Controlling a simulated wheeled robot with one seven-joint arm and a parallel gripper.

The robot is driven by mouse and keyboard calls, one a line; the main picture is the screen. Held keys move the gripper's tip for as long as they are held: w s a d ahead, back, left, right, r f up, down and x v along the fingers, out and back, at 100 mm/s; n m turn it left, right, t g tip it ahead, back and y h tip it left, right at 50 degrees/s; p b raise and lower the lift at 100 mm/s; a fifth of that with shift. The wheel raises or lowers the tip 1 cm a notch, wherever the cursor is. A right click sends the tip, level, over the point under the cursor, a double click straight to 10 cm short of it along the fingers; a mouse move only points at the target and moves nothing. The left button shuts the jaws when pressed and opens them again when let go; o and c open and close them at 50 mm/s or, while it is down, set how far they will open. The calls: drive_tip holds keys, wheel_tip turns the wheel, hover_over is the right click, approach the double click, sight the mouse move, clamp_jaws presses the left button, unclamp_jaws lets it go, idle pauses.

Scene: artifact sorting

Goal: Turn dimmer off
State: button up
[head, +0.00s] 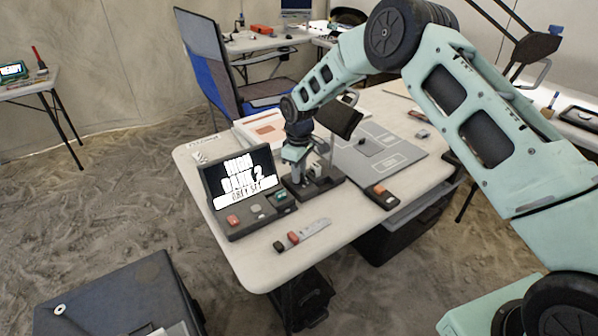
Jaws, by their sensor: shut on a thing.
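A desk lamp with a dark tilted shade (338,121) and a thin pole stands on the table. Its dark flat base (327,184) lies beside the screen device. My gripper (297,180) points down at the left part of this base, with its fingers shut low over it. The dimmer knob at the fingertips is mostly hidden by my gripper, so its setting cannot be read. A small pale piece shows on the base just right of the fingers.
A dark device with a lit text screen (239,178) and coloured buttons stands close left of my gripper. Small red and black pieces (293,237) lie at the front of the white table (262,262). A grey marked board (405,153) lies to the right. A blue chair (205,62) stands behind.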

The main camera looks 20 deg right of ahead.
drive_tip(key=shift+n, duration=1)
drive_tip(key=o, duration=1)
wheel_tip(320, 180, up, 18)
drive_tip(key=b, duration=0.1)
drive_tip(key=shift+f, duration=0.25)
